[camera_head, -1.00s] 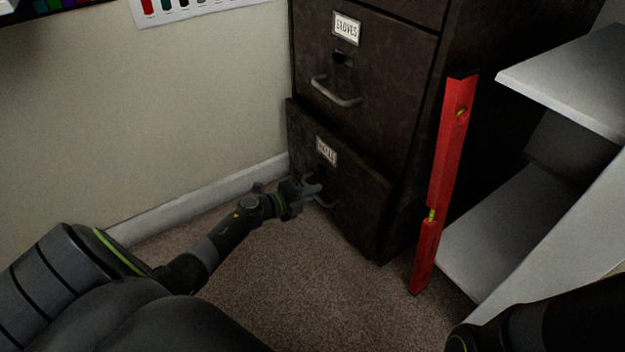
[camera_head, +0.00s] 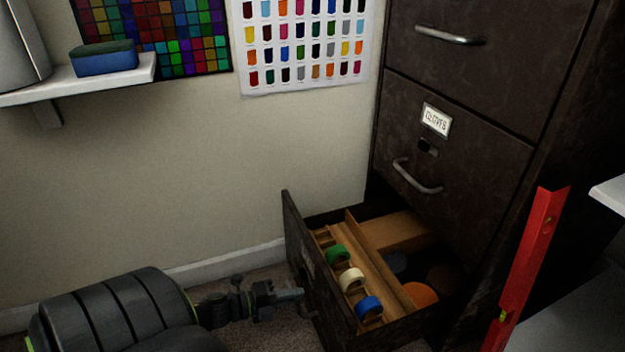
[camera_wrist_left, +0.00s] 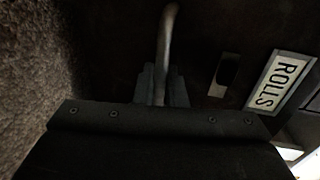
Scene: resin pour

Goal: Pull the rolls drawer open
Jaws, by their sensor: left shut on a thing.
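The rolls drawer (camera_head: 297,240) is the bottom drawer of the dark cabinet and stands pulled well out, its inside showing. In it lie a green roll (camera_head: 337,254), a cream roll (camera_head: 351,279) and a blue roll (camera_head: 368,307) beside wooden dividers. My left gripper (camera_head: 296,294) is at the outer face of the drawer front. In the left wrist view its jaws (camera_wrist_left: 161,88) are shut on the drawer's metal handle (camera_wrist_left: 168,35), with the ROLLS label (camera_wrist_left: 280,81) to the right. My right gripper is not in view.
The gloves drawer (camera_head: 459,150) above is closed. A red spirit level (camera_head: 530,260) leans at the cabinet's right side, near a pale shelf (camera_head: 608,195). Carpet shows around the drawer front.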

